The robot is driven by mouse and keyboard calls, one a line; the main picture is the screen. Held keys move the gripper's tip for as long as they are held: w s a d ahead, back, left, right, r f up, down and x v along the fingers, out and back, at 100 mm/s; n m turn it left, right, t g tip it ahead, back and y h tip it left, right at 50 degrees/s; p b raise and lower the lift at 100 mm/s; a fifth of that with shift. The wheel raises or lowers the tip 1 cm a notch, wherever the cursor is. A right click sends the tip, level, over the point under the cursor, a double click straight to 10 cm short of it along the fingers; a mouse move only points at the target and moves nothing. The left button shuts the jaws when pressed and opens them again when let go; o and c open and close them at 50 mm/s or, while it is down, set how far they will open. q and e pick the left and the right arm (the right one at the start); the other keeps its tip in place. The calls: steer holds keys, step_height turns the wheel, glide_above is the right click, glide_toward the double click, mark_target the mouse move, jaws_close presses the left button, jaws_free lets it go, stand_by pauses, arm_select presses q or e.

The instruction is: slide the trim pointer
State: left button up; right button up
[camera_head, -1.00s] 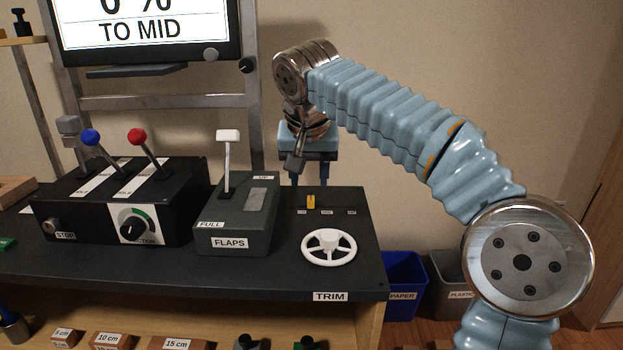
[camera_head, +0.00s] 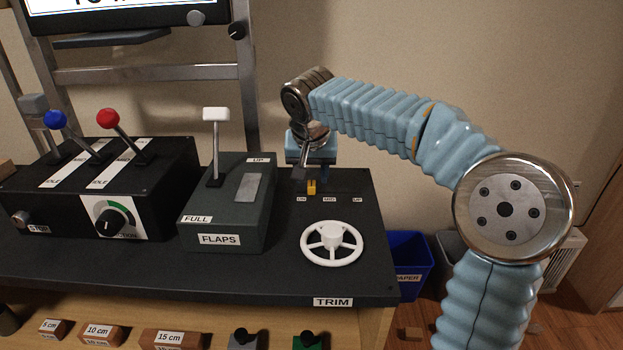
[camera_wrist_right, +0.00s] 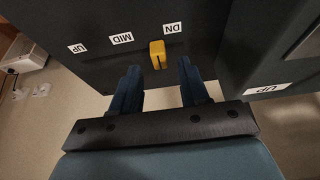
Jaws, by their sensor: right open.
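The trim pointer is a small yellow block (camera_head: 311,187) on the black panel top behind the white trim wheel (camera_head: 332,243). It stands between the DN and MID labels, nearer DN. My right gripper (camera_head: 311,174) hangs over the panel directly behind and above the pointer. In the right wrist view, its two blue fingers (camera_wrist_right: 159,68) are spread apart, with the yellow pointer (camera_wrist_right: 157,55) centred at the gap, just beyond the tips. No contact shows. My left gripper is in no view.
The grey flaps box (camera_head: 228,215) with its white-topped lever stands left of the pointer. A black lever box (camera_head: 165,190) is farther left. The panel is clear on the right toward UP. A blue paper bin (camera_head: 410,262) stands beyond the right edge.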

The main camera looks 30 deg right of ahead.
steer(key=shift+x, duration=1.3)
jaws_close()
